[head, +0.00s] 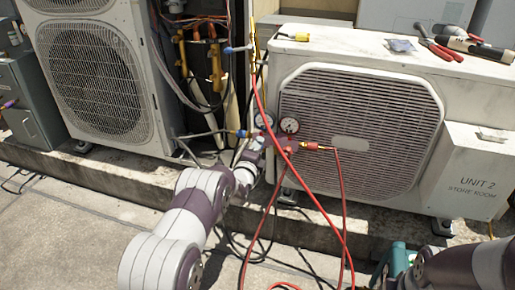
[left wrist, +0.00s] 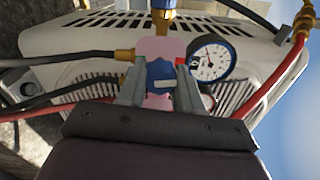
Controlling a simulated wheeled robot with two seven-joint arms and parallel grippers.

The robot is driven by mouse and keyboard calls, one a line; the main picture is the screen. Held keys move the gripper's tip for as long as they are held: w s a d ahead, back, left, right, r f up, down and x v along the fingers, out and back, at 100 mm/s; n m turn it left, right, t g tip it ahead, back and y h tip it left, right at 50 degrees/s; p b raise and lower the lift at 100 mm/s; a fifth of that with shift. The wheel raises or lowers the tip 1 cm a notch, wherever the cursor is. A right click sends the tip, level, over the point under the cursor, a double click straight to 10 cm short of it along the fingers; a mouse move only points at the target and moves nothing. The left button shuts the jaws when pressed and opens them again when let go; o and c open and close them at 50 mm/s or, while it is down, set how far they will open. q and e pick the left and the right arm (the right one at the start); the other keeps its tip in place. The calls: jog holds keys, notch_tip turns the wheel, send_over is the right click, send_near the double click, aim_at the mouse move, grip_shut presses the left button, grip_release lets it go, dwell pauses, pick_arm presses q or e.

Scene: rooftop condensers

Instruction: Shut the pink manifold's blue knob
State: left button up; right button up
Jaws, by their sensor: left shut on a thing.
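The pink manifold (head: 288,145) hangs in front of the right condenser's grille, with two round gauges above it. In the left wrist view the pink body (left wrist: 158,47) fills the middle, with a gauge (left wrist: 211,59) at its right. The blue knob (left wrist: 160,72) sits between the fingers of my left gripper (left wrist: 161,88), which is shut on it. The knob has a pale bar across it. In the head view my left gripper (head: 256,146) is at the manifold's left end and hides the knob.
Red hoses (head: 325,205) hang from the manifold to the ground. The right condenser (head: 355,120) stands close behind. Red pliers (head: 436,48) lie on its top. A teal object (head: 400,258) is beside my right arm. Open paving (head: 70,235) lies at left.

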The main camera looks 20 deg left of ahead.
pick_arm(q)
jog(key=shift+m, duration=0.6)
jog(key=o, duration=1)
jog(key=shift+o, duration=0.2)
jog(key=s+p, duration=0.6)
jog(key=s, duration=0.6)
jog(key=shift+s+a, duration=0.2)
jog(key=shift+s, duration=0.2)
